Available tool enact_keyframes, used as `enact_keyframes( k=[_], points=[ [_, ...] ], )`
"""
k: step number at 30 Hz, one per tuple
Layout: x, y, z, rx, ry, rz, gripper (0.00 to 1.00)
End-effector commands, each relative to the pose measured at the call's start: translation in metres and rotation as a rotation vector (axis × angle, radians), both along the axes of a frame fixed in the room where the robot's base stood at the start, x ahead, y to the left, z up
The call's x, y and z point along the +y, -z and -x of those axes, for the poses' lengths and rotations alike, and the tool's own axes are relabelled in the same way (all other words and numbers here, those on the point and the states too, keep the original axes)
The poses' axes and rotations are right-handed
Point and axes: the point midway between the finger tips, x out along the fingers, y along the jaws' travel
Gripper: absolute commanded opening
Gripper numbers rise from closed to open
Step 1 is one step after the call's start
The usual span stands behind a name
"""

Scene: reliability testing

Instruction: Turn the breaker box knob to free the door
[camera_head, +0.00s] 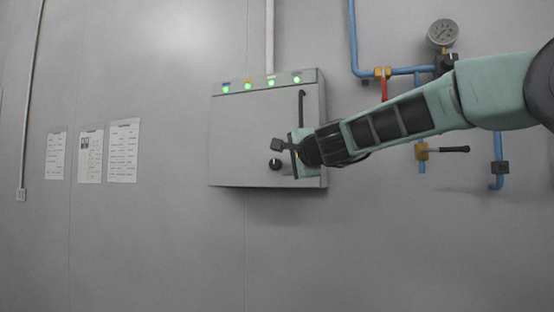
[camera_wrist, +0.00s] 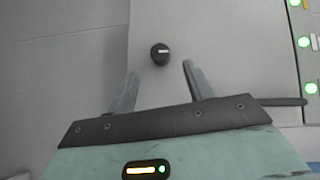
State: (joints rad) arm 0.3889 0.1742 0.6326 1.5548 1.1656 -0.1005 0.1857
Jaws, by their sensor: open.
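The grey breaker box (camera_head: 240,135) is mounted on the wall, and its door looks closed. Its round black knob (camera_head: 275,164) has a light mark and sits low on the door, toward the right. The knob also shows in the wrist view (camera_wrist: 160,54), just beyond the fingertips and centred between them, with its light mark lying roughly level in that picture. My gripper (camera_wrist: 158,75) is open and empty, its two grey fingers apart and clear of the knob. In the head view my wrist and hand cover part of the box's right side.
A dark vertical handle (camera_head: 301,105) stands on the box's right side, its lower part hidden by my arm. Several green lights (camera_head: 248,86) line the top. Blue pipes (camera_head: 360,45) with valves and a gauge (camera_head: 443,33) are at right. Papers (camera_head: 90,156) hang at left.

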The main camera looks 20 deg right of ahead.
Motion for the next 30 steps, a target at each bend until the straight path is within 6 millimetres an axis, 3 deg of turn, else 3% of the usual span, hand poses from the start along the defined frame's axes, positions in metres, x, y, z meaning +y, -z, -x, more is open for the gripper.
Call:
enact_keyframes(
  k=[6,12,25,26,30],
  points=[
    [0.006,0.002,-0.037,0.003,-0.002,-0.004,0.52],
    [0.010,0.004,-0.060,0.000,-0.002,-0.001,0.52],
    [0.011,0.007,-0.068,0.000,0.000,0.000,0.52],
    [0.011,0.007,-0.068,0.000,0.000,0.000,0.49],
    [0.011,0.007,-0.068,0.000,0.000,0.001,0.10]
  ],
)
